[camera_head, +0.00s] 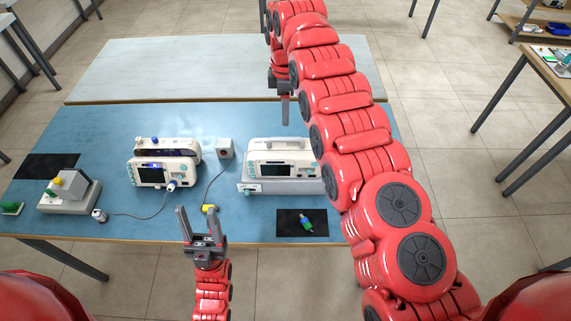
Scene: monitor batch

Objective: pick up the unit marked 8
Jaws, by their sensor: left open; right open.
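Two white monitor units are on the blue table. The left monitor unit (150,176) stands at the left middle with a lit screen and a cable at its front. The right monitor unit (279,158) sits in a grey holder (262,188). I cannot read a number 8 on either one. My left gripper (201,211) is open and empty near the table's front edge, between the two units and in front of them. My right gripper (285,120) points down just behind the right unit, apart from it. It is open, seen nearly edge-on, and looks empty.
A grey device (72,192) with coloured knobs stands at the left. A small box (225,149) with a cable stands between the units. A black mat (288,229) holds a small green-blue item (306,223). The pale table (180,70) behind is clear. My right arm hides the blue table's right side.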

